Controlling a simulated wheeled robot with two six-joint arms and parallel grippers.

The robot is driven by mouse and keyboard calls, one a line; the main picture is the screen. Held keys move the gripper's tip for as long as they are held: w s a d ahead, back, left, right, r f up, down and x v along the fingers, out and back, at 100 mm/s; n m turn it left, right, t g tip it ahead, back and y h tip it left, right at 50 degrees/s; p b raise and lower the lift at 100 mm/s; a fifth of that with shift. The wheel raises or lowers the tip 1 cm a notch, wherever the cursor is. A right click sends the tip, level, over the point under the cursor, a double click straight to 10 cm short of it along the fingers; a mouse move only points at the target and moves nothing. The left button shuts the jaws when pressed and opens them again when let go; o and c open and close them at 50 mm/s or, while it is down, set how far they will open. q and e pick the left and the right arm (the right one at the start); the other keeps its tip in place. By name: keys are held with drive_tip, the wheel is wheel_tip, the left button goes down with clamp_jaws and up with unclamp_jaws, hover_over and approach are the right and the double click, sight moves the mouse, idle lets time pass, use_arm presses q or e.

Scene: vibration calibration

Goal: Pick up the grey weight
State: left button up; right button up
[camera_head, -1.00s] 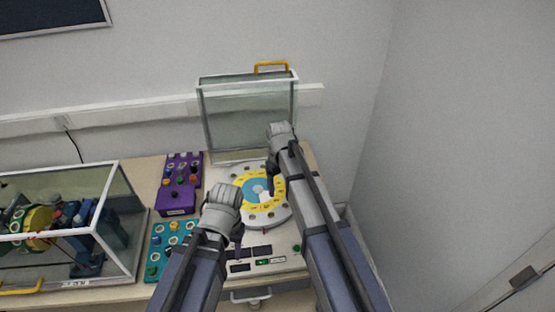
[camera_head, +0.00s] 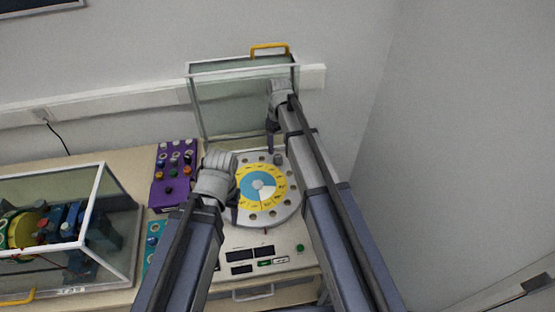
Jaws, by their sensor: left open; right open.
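The round disc (camera_head: 242,213) of the calibration machine has a yellow ring, a blue and white centre and holes around its rim. A small grey cylinder (camera_head: 278,159), which looks like the grey weight, stands at the disc's back right rim. My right gripper (camera_head: 271,140) is open above the back of the disc, just left of and behind that cylinder. Its arm hides part of the disc's right side. My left gripper (camera_head: 232,213) is open and empty at the disc's left edge. Its fingers are partly hidden by its own wrist.
A raised clear lid (camera_head: 225,105) with a yellow handle (camera_head: 270,49) stands behind the disc. A purple box with knobs (camera_head: 174,190) and a teal panel (camera_head: 153,240) are to the left. A glass case (camera_head: 110,235) with machinery stands further left. A wall closes the right side.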

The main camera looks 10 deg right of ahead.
sight(278, 157)
wheel_tip(278, 157, down, 2)
drive_tip(key=shift+w+f+b, duration=0.1)
drive_tip(key=shift+f+b, duration=0.15)
drive_tip(key=shift+b, duration=0.7)
use_arm(q)
wheel_tip(278, 157, down, 8)
drive_tip(key=b, duration=0.5)
drive_tip(key=shift+w+r, duration=0.1)
drive_tip(key=shift+r, duration=0.1)
use_arm(e)
wheel_tip(278, 157, down, 5)
drive_tip(key=shift+a+f, duration=0.1)
use_arm(q)
drive_tip(key=shift+r, duration=0.1)
use_arm(e)
drive_tip(key=shift+c, duration=0.4)
clamp_jaws()
